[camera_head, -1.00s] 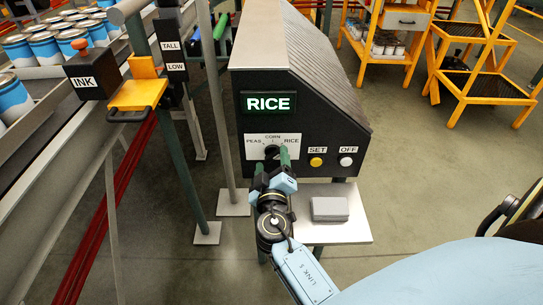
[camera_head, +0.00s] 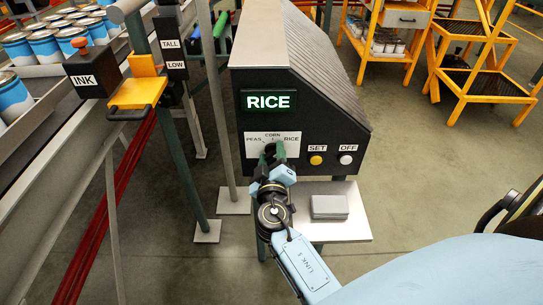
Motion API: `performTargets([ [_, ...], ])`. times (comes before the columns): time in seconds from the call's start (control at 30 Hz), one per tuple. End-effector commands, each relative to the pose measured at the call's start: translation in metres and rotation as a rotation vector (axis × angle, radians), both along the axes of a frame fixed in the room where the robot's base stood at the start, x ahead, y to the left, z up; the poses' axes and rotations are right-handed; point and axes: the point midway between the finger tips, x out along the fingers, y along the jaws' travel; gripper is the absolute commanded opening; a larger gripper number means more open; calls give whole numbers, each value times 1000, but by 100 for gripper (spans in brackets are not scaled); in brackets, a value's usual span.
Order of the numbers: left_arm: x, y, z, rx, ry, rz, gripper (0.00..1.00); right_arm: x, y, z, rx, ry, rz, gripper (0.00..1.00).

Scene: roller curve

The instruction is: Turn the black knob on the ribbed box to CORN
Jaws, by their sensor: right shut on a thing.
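The ribbed box (camera_head: 345,100) is dark with sloping ribbed top and a green lit display (camera_head: 269,101) reading RICE. Below the display a white label (camera_head: 255,140) shows PEAS at left, CORN at top and RICE at right. The black knob (camera_head: 270,149) sits in the middle of this label, mostly hidden between the green fingers of my right gripper (camera_head: 272,153). The gripper is shut on the knob, coming from below. The knob's pointer direction is hard to make out. My left gripper is not in view.
A yellow SET button (camera_head: 316,160) and a white OFF button (camera_head: 346,160) are right of the knob. A grey block (camera_head: 329,206) lies on the pale shelf (camera_head: 350,229). An INK box (camera_head: 92,76) and conveyor with cans stand at left.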

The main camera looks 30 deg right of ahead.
Motion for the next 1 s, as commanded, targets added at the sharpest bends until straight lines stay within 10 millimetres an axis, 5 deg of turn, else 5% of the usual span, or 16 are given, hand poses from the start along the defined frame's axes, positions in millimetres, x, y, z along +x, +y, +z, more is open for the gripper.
performTargets([
  [0.6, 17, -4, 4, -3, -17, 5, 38, 0, 1, -2, -312, 192, 1, 24],
  [1.0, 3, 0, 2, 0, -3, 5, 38, 1, 2, -3, -561, 344, 1, 24],
])
